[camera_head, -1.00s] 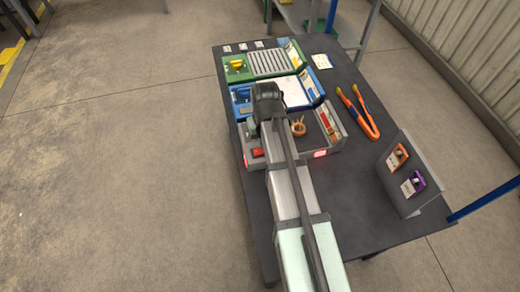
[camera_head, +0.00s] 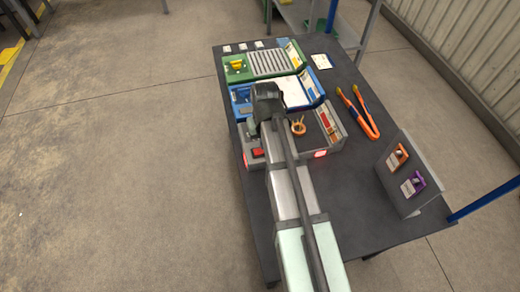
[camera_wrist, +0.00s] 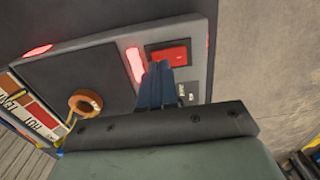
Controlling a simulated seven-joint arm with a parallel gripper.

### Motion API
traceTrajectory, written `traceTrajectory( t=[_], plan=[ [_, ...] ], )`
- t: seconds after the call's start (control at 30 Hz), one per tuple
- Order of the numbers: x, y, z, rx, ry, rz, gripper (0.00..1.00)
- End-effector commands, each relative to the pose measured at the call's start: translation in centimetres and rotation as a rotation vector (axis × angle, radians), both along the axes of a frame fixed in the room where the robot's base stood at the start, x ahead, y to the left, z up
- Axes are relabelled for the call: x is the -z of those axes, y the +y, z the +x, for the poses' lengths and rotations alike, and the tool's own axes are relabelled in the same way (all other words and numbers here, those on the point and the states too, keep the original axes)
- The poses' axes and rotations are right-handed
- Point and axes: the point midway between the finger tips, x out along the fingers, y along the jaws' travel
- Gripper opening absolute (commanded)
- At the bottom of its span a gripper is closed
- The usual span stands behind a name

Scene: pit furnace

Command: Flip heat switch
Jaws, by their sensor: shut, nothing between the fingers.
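The grey furnace unit (camera_head: 335,122) sits at the near left of the table. A red rectangular switch (camera_wrist: 170,55) is set in a dark frame on its panel, and it also shows in the head view (camera_head: 258,152). A glowing red light strip (camera_wrist: 134,64) lies beside the switch. My gripper (camera_wrist: 158,70) is shut and empty. Its fingertips are over the panel, close to the lower edge of the switch in the wrist view. I cannot tell whether they touch it. The fingers hide part of the panel.
An orange ring (camera_head: 298,128) lies on the grey unit. A blue unit (camera_head: 312,84) and a green unit (camera_head: 236,75) stand behind it. Orange tongs (camera_head: 358,112) lie to the right. An upright panel with orange and purple switches (camera_head: 412,175) stands at the right edge.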

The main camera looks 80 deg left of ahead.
Motion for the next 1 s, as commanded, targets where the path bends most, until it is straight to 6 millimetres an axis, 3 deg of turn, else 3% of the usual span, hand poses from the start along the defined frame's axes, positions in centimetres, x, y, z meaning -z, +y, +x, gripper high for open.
traceTrajectory(
  t=[1.0],
  plan=[
    [0.97,0.02,0.0,0.0,0.0,0.0,0.0]
  ],
)
